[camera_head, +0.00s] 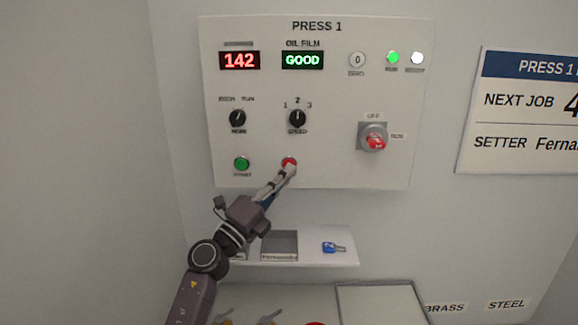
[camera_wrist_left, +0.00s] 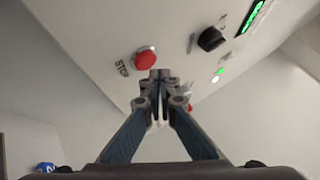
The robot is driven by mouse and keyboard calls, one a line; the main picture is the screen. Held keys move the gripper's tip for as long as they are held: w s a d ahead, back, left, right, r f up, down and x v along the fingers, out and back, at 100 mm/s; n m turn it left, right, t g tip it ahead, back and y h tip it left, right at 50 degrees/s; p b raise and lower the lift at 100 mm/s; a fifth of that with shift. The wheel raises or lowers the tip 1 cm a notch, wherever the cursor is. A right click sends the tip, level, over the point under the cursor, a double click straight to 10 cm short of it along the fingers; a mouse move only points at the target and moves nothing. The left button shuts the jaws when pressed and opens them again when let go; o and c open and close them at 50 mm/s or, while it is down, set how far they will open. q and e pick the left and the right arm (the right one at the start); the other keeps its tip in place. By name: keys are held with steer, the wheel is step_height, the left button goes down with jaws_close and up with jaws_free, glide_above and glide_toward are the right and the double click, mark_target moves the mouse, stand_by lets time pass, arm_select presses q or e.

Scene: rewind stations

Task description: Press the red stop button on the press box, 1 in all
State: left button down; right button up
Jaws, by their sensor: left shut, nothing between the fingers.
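The press box (camera_head: 330,80) is a pale panel on the wall, marked PRESS 1. Its red stop button (camera_head: 289,161) sits low on the panel, right of a green start button (camera_head: 241,163). My left gripper (camera_head: 287,169) is shut and empty, its tips just below the red button and partly over it in the head view. I cannot tell whether the tips touch the panel. My right gripper is not in view.
The box also carries a 142 display (camera_head: 239,60), a GOOD display (camera_head: 302,60), two black knobs (camera_head: 297,118) and a red rotary switch (camera_head: 375,139). Below is a shelf (camera_head: 312,258) with a blue-tagged key (camera_head: 333,247). A PRESS 1 sign (camera_head: 520,110) hangs at right.

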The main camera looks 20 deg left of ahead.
arm_select(q)
steer(key=shift+w, duration=0.2)
steer(key=shift+w+a, duration=0.1)
steer(key=shift+w, duration=0.15)
steer(key=shift+w+a+r+b, duration=0.1)
steer(key=shift+w+a+b, duration=0.05)
steer(key=shift+w+b, duration=0.2)
stand_by(0.9)
steer(key=shift+s, duration=0.1)
steer(key=shift+s+d+p, duration=0.2)
steer(key=shift+s+p, duration=0.35)
steer(key=shift+s, duration=0.15)
steer(key=s+p, duration=0.1)
steer(key=s, duration=0.1)
steer(key=s+d+p, duration=0.1)
steer(key=s, duration=0.1)
steer(key=shift+s+d, duration=0.2)
steer(key=shift+s, duration=0.2)
